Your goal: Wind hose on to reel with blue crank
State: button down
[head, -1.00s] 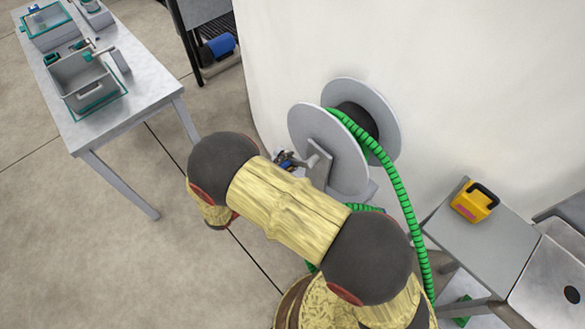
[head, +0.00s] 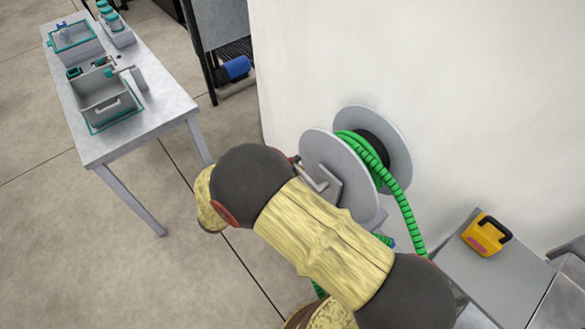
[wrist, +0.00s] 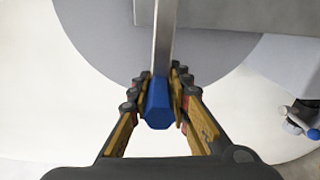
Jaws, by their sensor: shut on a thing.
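The reel (head: 338,165) is two grey discs with a dark hub, in front of the pale wall. Several turns of ribbed green hose (head: 404,212) lie around the hub, and the rest hangs down on the right. A grey crank arm (head: 311,179) stands out from the near disc. In the wrist view, my gripper (wrist: 159,98) is shut on the crank's blue handle (wrist: 158,106), with fingers on both sides. The crank arm (wrist: 163,45) runs up from it across the grey disc (wrist: 100,35). In the head view my own arm hides the handle and fingers.
A table (head: 176,108) with grey bins stands at left. A small grey table (head: 480,262) with a yellow case (head: 486,235) stands right of the hose. A dark rack holding a blue roll (head: 235,68) is behind. The floor between left table and reel is clear.

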jog(key=shift+r, duration=0.45)
jog(key=shift+s+d, duration=0.1)
jog(key=c, duration=1.9)
grip_release()
jog(key=shift+s, duration=0.1)
jog(key=shift+o, duration=1.2)
jog(key=v, duration=1.2)
